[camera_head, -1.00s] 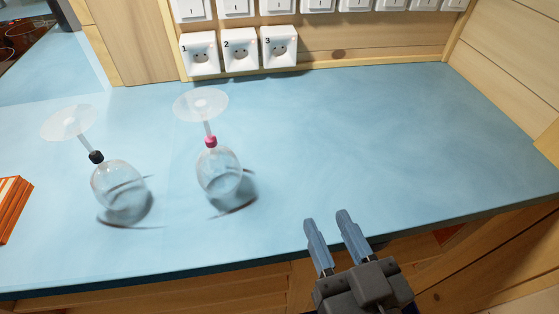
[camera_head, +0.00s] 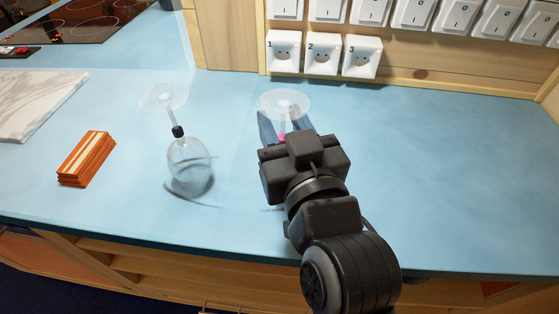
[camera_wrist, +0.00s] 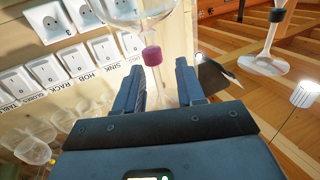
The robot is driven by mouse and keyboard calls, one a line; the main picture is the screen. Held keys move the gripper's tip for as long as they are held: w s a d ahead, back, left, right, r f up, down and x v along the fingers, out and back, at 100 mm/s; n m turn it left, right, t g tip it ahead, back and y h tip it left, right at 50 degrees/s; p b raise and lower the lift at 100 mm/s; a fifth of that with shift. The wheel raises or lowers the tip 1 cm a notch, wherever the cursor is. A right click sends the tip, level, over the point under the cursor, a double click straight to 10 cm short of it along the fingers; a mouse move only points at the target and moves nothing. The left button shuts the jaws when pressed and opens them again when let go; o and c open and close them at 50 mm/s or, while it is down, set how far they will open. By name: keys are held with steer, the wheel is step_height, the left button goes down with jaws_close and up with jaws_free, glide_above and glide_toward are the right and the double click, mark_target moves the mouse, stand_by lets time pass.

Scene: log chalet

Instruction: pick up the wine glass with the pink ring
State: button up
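The wine glass with the pink ring stands upside down on the blue counter, its clear foot (camera_head: 284,103) on top. In the head view my gripper hides its bowl and most of its stem. In the wrist view its pink ring (camera_wrist: 153,56) and part of its clear bowl show just beyond my fingers. My gripper (camera_head: 281,115) is open; in the wrist view the stem shows in the gap between its fingers (camera_wrist: 158,72). I see no finger clearly touching the glass. A second upside-down wine glass with a black ring (camera_head: 178,131) stands to the left.
An orange striped block stack (camera_head: 87,158) and a marble board (camera_head: 40,103) lie at the left, with a black hob (camera_head: 85,20) behind. Numbered sockets (camera_head: 323,54) and white switches line the back wall. The counter (camera_head: 450,170) is clear at the right.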

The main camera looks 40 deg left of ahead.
mark_target(279, 95)
steer(key=shift+x, duration=1.05)
jaws_close()
steer(key=shift+r, duration=0.1)
steer(key=shift+r, duration=0.5)
step_height(279, 95, up, 3)
steer(key=d+r+b, duration=0.1)
steer(key=d+r, duration=0.6)
steer(key=d, duration=0.4)
steer(key=shift+d, duration=0.4)
